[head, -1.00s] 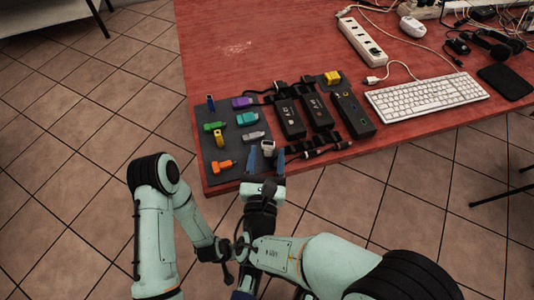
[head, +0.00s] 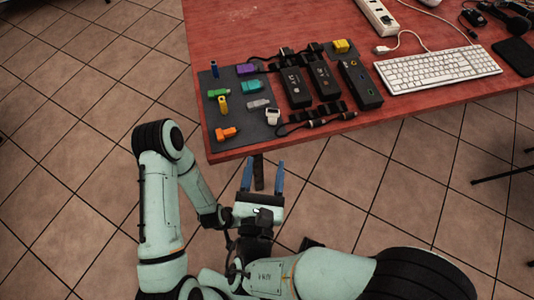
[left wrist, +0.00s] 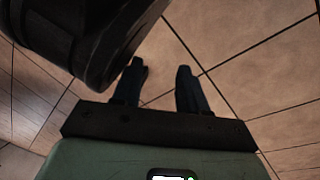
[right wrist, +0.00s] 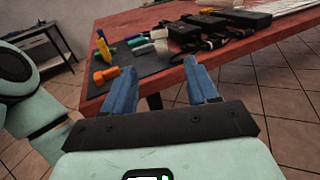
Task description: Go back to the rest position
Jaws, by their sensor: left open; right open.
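My right gripper (head: 262,176) is open and empty in front of the near edge of the red table (head: 225,152), over the floor. Its two blue fingers also show in the right wrist view (right wrist: 163,88), pointing toward the table edge with nothing between them. My left gripper shows in the left wrist view (left wrist: 160,84), open and empty above the tiled floor. A dark rounded part of my own body fills that view's upper left. In the head view the left gripper's fingers are hidden.
On the table a dark mat (head: 205,121) carries colored connectors, among them an orange one (head: 226,133) and a white one (head: 273,115). Black boxes (head: 360,84) with cables, a white keyboard (head: 437,69) and a power strip (head: 378,17) lie farther right. Floor in front is clear.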

